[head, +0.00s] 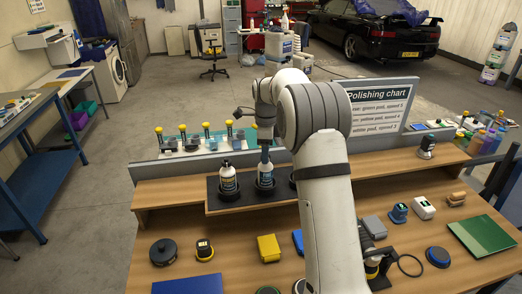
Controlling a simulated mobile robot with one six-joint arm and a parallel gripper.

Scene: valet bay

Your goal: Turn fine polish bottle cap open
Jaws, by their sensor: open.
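Two white bottles with dark labels stand upright in a dark holder (250,201) on the raised wooden shelf. The left bottle (228,182) is clear of my arm. The middle bottle (265,178) stands directly below my gripper (265,152). The labels are too small to read, so I cannot tell which is the fine polish. My gripper points down at the top of the middle bottle, with its jaws open. The bottle's cap is mostly hidden there, and I cannot tell whether the fingers touch it. My arm hides the right end of the holder.
A row of yellow-topped items (183,135) stands behind the shelf. The polishing chart (380,110) stands behind my arm. On the lower bench lie a black round pad (163,252), a yellow block (268,247) and a green folder (482,236). Bare wood lies left of the holder.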

